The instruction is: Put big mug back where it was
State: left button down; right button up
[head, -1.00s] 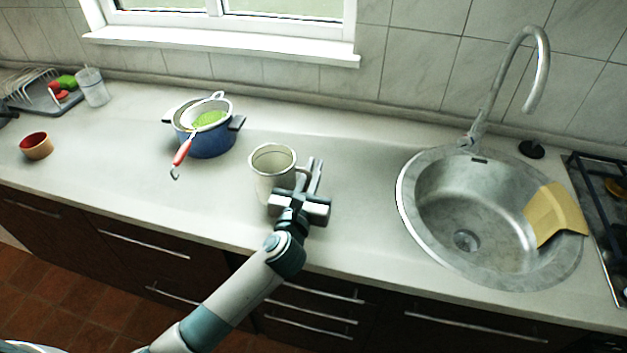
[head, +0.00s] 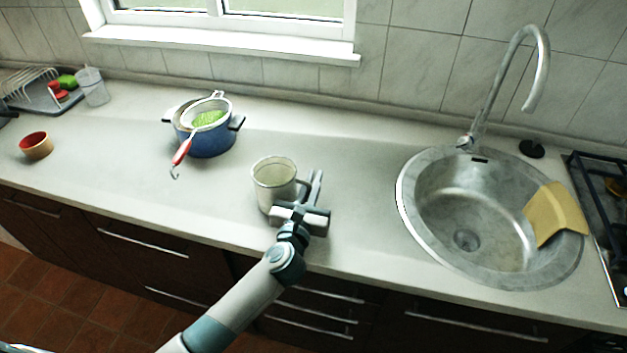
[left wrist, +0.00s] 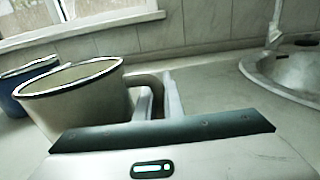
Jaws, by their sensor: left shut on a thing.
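The big mug (head: 270,184) is cream-coloured with a dark rim and stands upright at the middle of the counter in the head view. Its handle points right, toward my left gripper (head: 305,193). The gripper is shut on the handle. In the left wrist view the mug (left wrist: 82,103) fills the left side and its handle (left wrist: 150,84) sits between the fingers (left wrist: 158,100). I cannot tell whether the mug's base touches the counter. My right gripper is not in view.
A blue pot (head: 207,141) with a red-handled strainer (head: 182,151) stands left of the mug. Counter between is clear.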

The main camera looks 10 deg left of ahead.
pick_arm(q)
jog(key=shift+f, duration=0.1)
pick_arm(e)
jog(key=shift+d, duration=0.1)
pick_arm(q)
jog(key=c, duration=1.9)
grip_release()
jog(key=shift+o, duration=0.2)
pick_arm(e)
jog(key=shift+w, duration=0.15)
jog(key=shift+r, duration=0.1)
